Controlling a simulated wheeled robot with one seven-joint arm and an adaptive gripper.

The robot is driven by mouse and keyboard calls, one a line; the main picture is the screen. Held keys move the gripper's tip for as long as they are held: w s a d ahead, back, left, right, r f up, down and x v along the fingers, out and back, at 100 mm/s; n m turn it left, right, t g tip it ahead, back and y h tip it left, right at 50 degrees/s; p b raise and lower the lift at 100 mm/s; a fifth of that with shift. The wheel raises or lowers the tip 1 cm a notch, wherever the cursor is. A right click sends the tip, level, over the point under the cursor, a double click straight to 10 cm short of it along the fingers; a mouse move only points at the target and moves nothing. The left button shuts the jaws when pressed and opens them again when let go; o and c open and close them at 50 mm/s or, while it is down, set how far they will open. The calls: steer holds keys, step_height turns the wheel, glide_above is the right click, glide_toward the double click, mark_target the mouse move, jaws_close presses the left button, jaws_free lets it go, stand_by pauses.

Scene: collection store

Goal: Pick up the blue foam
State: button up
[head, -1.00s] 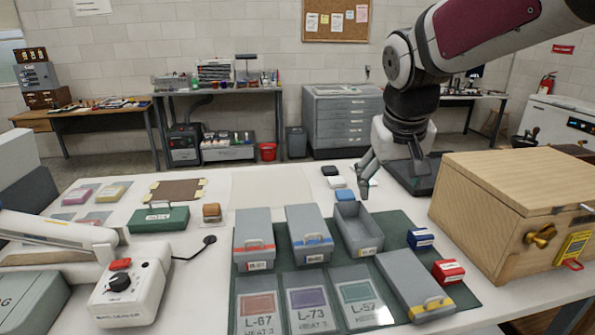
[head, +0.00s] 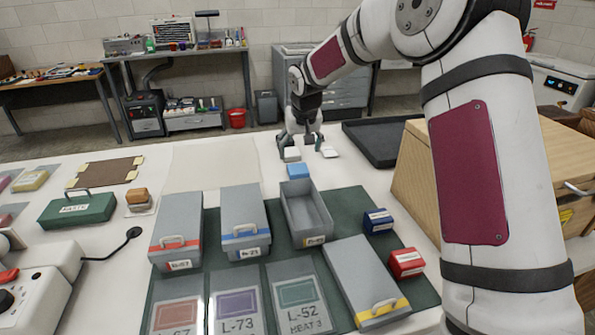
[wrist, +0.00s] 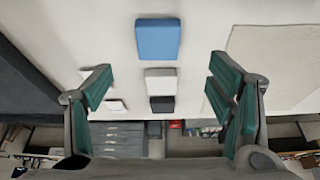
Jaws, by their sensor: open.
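The blue foam (head: 298,171) is a small light-blue block on the white table, just behind the open grey box. It also shows in the wrist view (wrist: 158,40), at the top middle, beyond the fingertips. My gripper (head: 301,143) is open and empty, pointing down at the back of the table, behind the blue foam. In the wrist view my gripper (wrist: 163,85) has its green-padded fingers wide apart. A white block (wrist: 160,81) and a black block (wrist: 162,104) lie between the fingers in that view, with no finger seen touching them.
The open grey box (head: 306,214) stands in front of the foam on a green mat (head: 352,207). Another white piece (head: 328,152) lies right of my gripper. A dark tray (head: 372,146) and wooden chest (head: 412,185) stand to the right. A pale sheet (head: 215,166) lies left.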

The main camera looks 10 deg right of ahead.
mark_target(298, 168)
steer(key=x, duration=0.9)
steer(key=shift+w+d+f, duration=0.15)
steer(key=c, duration=0.8)
